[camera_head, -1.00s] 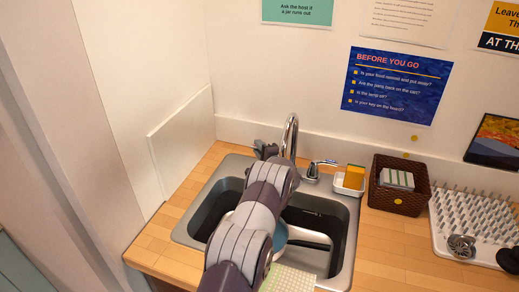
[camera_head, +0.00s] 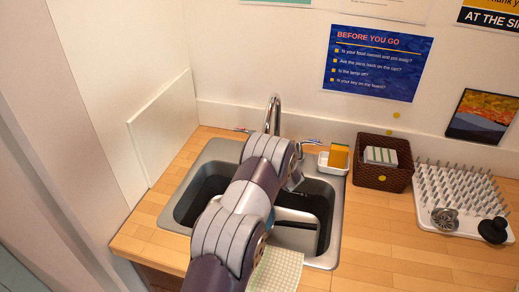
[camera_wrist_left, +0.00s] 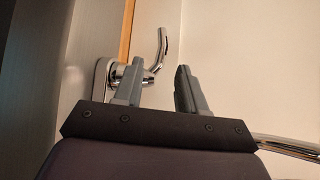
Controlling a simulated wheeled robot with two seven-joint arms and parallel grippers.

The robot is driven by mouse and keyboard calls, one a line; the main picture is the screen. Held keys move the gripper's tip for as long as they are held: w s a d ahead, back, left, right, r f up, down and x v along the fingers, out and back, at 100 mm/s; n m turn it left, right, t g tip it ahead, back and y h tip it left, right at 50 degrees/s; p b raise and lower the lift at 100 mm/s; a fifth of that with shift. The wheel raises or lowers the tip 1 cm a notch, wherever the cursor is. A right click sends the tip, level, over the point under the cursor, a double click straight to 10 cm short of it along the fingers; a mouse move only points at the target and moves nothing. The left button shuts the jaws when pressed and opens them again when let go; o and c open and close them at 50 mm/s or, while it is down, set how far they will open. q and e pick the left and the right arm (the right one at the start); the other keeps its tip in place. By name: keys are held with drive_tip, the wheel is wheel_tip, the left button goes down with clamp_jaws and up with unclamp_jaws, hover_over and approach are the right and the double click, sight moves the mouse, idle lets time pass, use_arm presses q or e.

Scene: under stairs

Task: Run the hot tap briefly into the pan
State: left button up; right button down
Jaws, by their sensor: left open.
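My left gripper (camera_wrist_left: 157,88) is open and empty in the left wrist view. Beyond its fingers is a chrome tap (camera_wrist_left: 105,76) with a bent lever (camera_wrist_left: 162,45); contact cannot be told. Part of the chrome spout (camera_wrist_left: 288,147) shows at lower right. In the head view my left arm crosses the sink and hides its fingertips. The spout (camera_head: 273,113) stands behind it, with a red-marked hot lever (camera_head: 243,130) to its left and a blue-marked lever (camera_head: 311,142) to its right. No running water is visible.
The steel sink (camera_head: 334,240) is set in a wooden counter (camera_head: 385,235). A white dish with a sponge (camera_head: 338,157), a brown basket (camera_head: 372,178) and a spiked drying rack (camera_head: 425,205) stand to the right. A checked cloth (camera_head: 278,270) hangs at the sink's front. Walls close off the left and back.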

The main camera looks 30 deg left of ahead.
use_arm(q)
drive_tip(key=v, duration=0.4)
drive_tip(key=shift+s+d, duration=0.1)
drive_tip(key=shift+d, duration=0.1)
drive_tip(key=s+d+r+n+t+h, duration=0.1)
drive_tip(key=s+d+h, duration=0.1)
drive_tip(key=d+h, duration=0.55)
drive_tip(key=s+d+n+t+h, duration=0.15)
drive_tip(key=d+h, duration=0.35)
drive_tip(key=d, duration=0.5)
drive_tip(key=s+d+n+g, duration=0.1)
drive_tip(key=s+d+g, duration=0.1)
drive_tip(key=s, duration=0.6)
drive_tip(key=s+d+n+g+h, duration=0.1)
drive_tip(key=s+g, duration=0.3)
drive_tip(key=s, duration=0.5)
drive_tip(key=s+d+f+n+g+h, duration=0.1)
drive_tip(key=s+d+n+g, duration=0.2)
drive_tip(key=s, duration=0.5)
drive_tip(key=shift+s+d+f, duration=0.1)
drive_tip(key=shift+s+d, duration=0.05)
drive_tip(key=shift+s, duration=0.25)
